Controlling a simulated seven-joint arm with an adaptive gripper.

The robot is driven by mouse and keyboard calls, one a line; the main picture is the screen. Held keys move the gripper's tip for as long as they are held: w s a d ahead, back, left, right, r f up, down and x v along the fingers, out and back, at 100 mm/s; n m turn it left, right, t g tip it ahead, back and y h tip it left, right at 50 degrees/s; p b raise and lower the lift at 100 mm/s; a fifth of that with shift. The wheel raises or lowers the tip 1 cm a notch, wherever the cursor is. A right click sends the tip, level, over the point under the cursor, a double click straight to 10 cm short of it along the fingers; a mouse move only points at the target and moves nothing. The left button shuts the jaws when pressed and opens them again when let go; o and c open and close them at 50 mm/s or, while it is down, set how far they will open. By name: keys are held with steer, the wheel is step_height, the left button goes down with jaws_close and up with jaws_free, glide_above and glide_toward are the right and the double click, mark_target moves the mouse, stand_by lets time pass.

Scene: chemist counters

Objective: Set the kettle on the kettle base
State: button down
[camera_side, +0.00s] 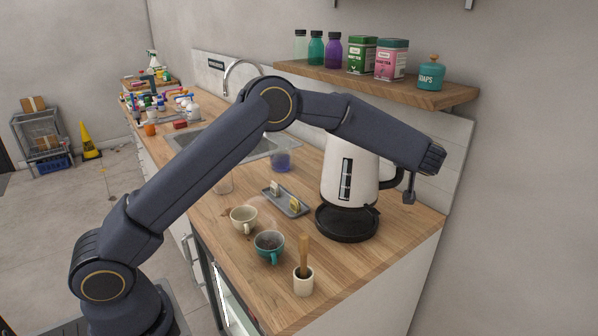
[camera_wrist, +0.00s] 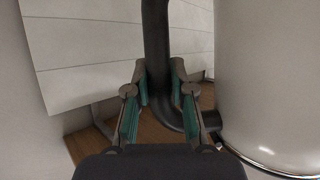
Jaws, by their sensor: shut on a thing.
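The kettle (camera_side: 347,172) is white with a dark level window and a black handle. It stands upright directly over the round black kettle base (camera_side: 345,229) near the counter's right end. Its lower edge is at or very close to the base; I cannot tell whether it is fully seated. My gripper (camera_side: 407,190) is to the right of the kettle, at its handle. In the wrist view, the fingers of my gripper (camera_wrist: 160,76) are on both sides of the black handle (camera_wrist: 157,35), shut on it. The kettle's pale body (camera_wrist: 270,80) fills the right side there. My arm hides the kettle's top in the side view.
A small tray (camera_side: 286,203), a cream cup (camera_side: 243,219), a teal cup (camera_side: 268,246) and a white mortar with a wooden pestle (camera_side: 303,283) stand left of the base. A shelf (camera_side: 450,96) with jars and tins hangs above. The counter's front right corner is clear.

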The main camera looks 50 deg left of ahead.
steer(key=shift+s+d+r+m+t, duration=0.1)
steer(key=shift+s+d+m+t, duration=0.1)
steer(key=shift+d+m+t, duration=0.1)
steer(key=shift+f, duration=3.6)
steer(key=c, duration=1.3)
jaws_free()
steer(key=shift+s+f, duration=0.15)
steer(key=shift+f, duration=0.15)
steer(key=shift+v, duration=1.8)
glide_toward(398, 182)
steer(key=shift+s+d+r, duration=0.2)
steer(key=shift+s+r, duration=0.1)
steer(key=shift+r, duration=0.2)
